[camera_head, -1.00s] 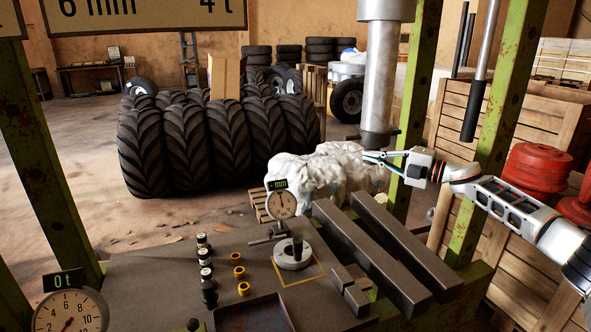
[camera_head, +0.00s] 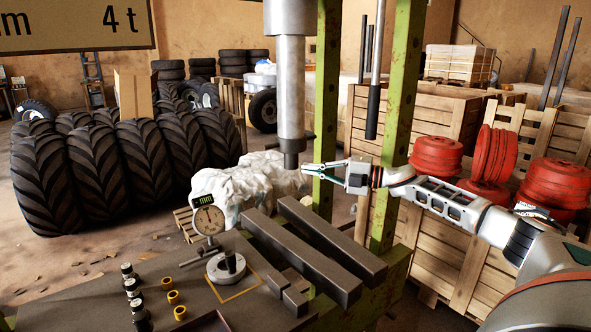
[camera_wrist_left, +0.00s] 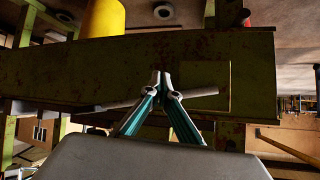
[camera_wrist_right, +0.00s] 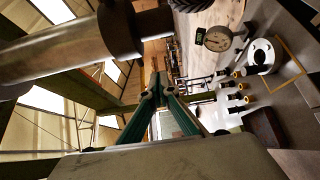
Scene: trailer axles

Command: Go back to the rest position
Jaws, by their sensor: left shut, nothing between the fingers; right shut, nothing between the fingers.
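My right gripper (camera_head: 311,168) is shut and empty in the head view. It is in the air beside the lower end of the grey press ram (camera_head: 290,90) and near a green post. In the right wrist view its fingers (camera_wrist_right: 160,85) meet at the tips, with the ram at upper left. My left gripper is outside the head view. In the left wrist view its fingers (camera_wrist_left: 161,80) are shut with nothing between them, in front of a rusty dark green beam (camera_wrist_left: 60,80).
The press bench (camera_head: 200,300) carries two dark bars (camera_head: 315,255), a dial gauge (camera_head: 209,220), a round steel part (camera_head: 226,266) and several small rings and cylinders. Green posts (camera_head: 398,110) stand near my right arm. Wooden crates (camera_head: 450,230) with red hubs (camera_head: 436,155) are at right. Big tyres (camera_head: 110,165) stand behind.

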